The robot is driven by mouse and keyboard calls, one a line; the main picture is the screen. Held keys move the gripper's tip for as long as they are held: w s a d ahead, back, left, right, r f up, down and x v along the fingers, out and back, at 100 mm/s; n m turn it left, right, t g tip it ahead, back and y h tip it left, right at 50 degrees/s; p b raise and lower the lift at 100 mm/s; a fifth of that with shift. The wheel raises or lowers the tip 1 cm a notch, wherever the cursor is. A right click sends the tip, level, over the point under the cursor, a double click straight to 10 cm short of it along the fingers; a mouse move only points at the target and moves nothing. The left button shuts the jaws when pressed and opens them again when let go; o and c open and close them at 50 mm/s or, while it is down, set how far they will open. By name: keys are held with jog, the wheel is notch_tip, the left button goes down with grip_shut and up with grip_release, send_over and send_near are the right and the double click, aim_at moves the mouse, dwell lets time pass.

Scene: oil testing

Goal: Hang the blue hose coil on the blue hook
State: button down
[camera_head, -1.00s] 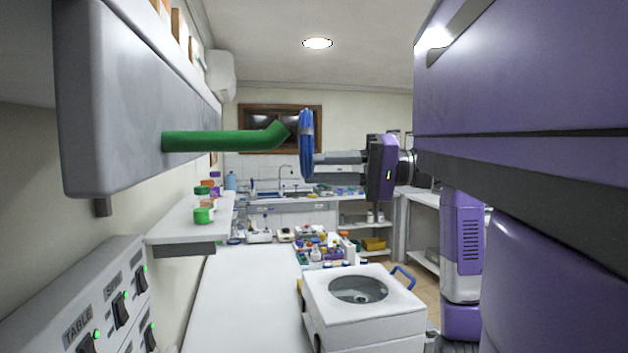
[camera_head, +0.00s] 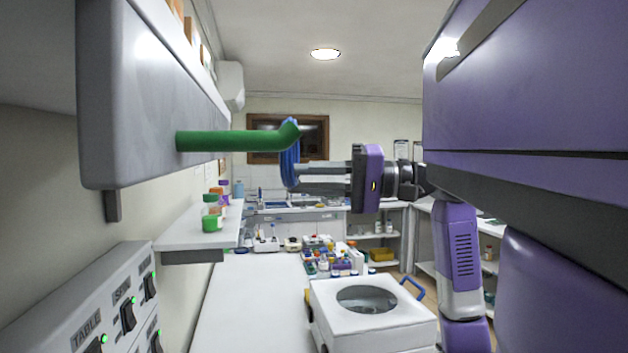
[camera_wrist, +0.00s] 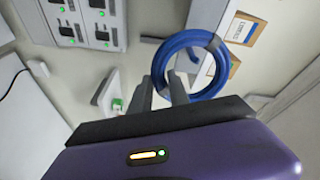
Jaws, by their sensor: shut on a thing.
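The blue hose coil (camera_head: 288,168) shows nearly edge-on in the head view, at the upturned tip of a green hook (camera_head: 225,141). The hook's tip covers the coil's upper part. I cannot tell whether the hook passes through the ring or only overlaps it in the picture. My gripper (camera_head: 296,179) comes from the right and is shut on the coil's lower part. In the wrist view, the coil (camera_wrist: 160,62) is an open ring above my gripper (camera_wrist: 160,88), with one finger reaching into the ring.
The green hook sticks out from a grey cabinet (camera_head: 110,105) at upper left. Below are a shelf (camera_head: 195,238) with small jars and a switch panel (camera_head: 95,305). A white box-shaped device (camera_head: 370,325) with a round window stands on the white bench (camera_head: 250,305). Several bottles stand farther back.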

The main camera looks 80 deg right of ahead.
jog(key=shift+w+a+f+b, duration=0.15)
jog(key=shift+w+a+f, duration=0.15)
jog(key=shift+w, duration=0.55)
jog(key=shift+w+a+f+b, duration=0.2)
jog(key=shift+w+a, duration=0.25)
jog(key=shift+w, duration=0.45)
jog(key=shift+w+a+f+b, duration=0.1)
jog(key=shift+w+a+f, duration=0.2)
jog(key=shift+w, duration=0.55)
jog(key=c, duration=1.2)
grip_release()
jog(key=shift+o, duration=0.2)
jog(key=s+b, duration=0.2)
jog(key=s, duration=0.5)
jog(key=shift+s+d, duration=0.4)
jog(key=shift+d, duration=0.05)
